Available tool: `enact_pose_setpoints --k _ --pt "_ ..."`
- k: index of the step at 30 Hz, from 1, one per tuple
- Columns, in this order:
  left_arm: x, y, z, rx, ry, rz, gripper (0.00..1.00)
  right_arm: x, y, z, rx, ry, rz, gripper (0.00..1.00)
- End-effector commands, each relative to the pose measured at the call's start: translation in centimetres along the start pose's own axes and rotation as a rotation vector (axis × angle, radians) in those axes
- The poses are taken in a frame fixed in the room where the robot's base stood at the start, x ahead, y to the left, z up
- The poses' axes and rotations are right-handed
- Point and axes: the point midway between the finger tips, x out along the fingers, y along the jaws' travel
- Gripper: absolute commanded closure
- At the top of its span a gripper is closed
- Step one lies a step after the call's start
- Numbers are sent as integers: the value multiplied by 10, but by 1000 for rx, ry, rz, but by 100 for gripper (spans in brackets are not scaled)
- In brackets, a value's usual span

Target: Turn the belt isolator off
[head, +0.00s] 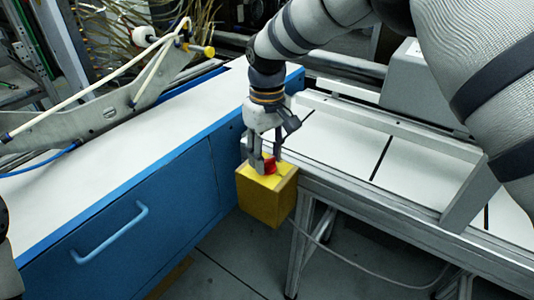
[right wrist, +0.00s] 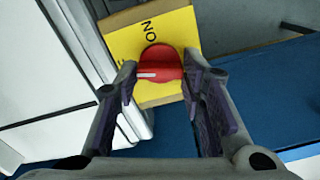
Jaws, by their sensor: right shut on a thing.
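The belt isolator is a yellow box (head: 266,199) with a red knob (head: 270,165) on its top face, at the end of the conveyor frame. My right gripper (head: 264,164) comes down from above and is shut on the red knob. In the right wrist view, the red knob (right wrist: 162,62) sits between the two fingertips of my right gripper (right wrist: 158,74). A white mark on the knob points left in that view. The yellow face (right wrist: 180,25) shows the letters "ON" above the knob; other lettering at the left is partly hidden by a finger. My left gripper is out of view.
A blue cabinet (head: 130,225) with a white top and a light-blue handle stands left of the box. The white conveyor (head: 345,140) with metal side rails runs to the right. A grey bracket with hoses (head: 110,110) lies across the cabinet top. Floor shows below the box.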

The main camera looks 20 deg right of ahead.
Motion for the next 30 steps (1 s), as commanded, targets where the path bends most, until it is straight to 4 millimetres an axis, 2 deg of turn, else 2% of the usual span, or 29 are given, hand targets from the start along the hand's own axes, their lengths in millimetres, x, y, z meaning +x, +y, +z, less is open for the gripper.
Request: enact_pose_setpoints --k 13,30 --pt "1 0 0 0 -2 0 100 2 0 1 -266 -4 -2 91" --pt "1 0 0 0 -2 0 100 2 0 1 -331 -4 -2 91"
